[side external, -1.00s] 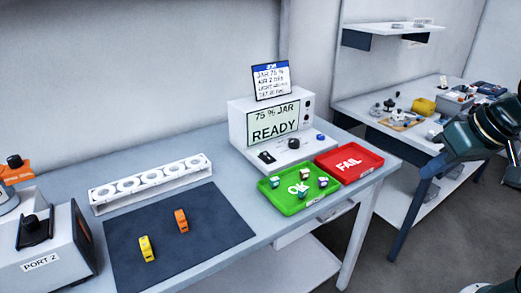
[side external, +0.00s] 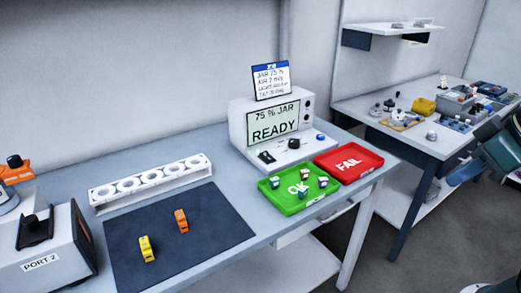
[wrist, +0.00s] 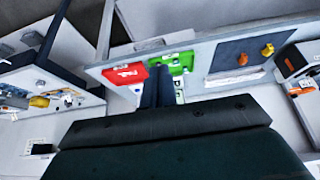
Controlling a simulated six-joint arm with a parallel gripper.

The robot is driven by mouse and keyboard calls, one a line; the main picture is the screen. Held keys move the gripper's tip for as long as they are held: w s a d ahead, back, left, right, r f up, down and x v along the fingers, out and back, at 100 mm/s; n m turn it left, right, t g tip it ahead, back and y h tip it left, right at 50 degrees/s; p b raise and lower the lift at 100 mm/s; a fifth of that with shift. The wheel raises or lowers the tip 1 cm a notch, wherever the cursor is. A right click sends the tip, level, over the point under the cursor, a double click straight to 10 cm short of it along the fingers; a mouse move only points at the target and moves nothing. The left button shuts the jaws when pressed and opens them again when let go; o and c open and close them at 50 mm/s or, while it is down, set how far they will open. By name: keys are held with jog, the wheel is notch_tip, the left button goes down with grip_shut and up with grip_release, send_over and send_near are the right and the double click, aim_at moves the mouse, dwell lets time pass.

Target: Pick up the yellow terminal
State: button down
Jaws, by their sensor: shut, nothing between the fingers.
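The yellow terminal (side external: 146,248) stands on the dark mat (side external: 215,228), near its front left part in the side view. In the wrist view the yellow terminal (wrist: 267,50) is small and toward the upper right. My gripper (wrist: 158,88) shows in the wrist view with its fingers shut and empty, well away from the terminal. In the side view only part of my arm shows at the right edge, and the fingers are out of frame.
An orange terminal (side external: 181,221) stands just right of the yellow one. A white rack (side external: 152,184) lies behind the mat, and the PORT 2 device (side external: 45,250) stands left. Green (side external: 290,209) and red (side external: 374,165) trays sit right, before the READY station (side external: 236,128).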

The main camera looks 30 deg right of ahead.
jog(key=c, duration=0.9)
grip_release()
jog(key=shift+w, duration=0.1)
